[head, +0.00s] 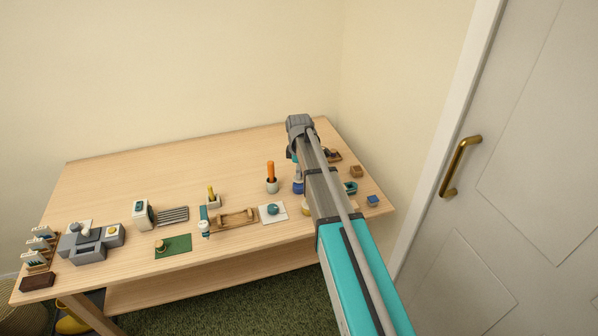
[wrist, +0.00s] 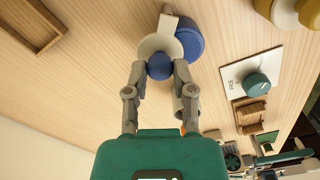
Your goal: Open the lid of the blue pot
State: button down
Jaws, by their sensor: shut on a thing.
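The blue pot (head: 298,188) stands on the wooden table, partly hidden by my arm in the head view. In the wrist view its blue body (wrist: 191,40) shows behind a pale round lid (wrist: 150,46) with a blue ball knob (wrist: 159,67). My gripper (wrist: 159,72) is shut on the knob, one finger on each side. The lid looks shifted to the left of the pot's body in this view; I cannot tell whether it is lifted clear. In the head view my fingers are hidden by the arm.
A white plate with a teal knob (head: 273,209) and a white cup with an orange handle (head: 271,172) stand left of the pot. A blue cube (head: 373,201) and a wooden block (head: 356,171) lie to the right. The table's back left is clear. A wall rises behind.

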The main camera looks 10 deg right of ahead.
jog(key=shift+w+m, duration=0.1)
jog(key=shift+m, duration=0.2)
jog(key=m, duration=0.2)
jog(key=shift+w+d+m, duration=0.25)
jog(key=shift+d+m, duration=0.05)
jog(key=shift+d, duration=0.05)
jog(key=m, duration=0.2)
jog(key=d+m, duration=0.1)
jog(key=shift+w, duration=0.3)
jog(key=m, duration=0.2)
jog(key=d+m, duration=0.1)
jog(key=m, duration=0.3)
jog(key=shift+d, duration=0.3)
jog(key=shift+m, duration=0.3)
jog(key=shift+c, duration=2.3)
grip_release()
jog(key=shift+w, duration=0.1)
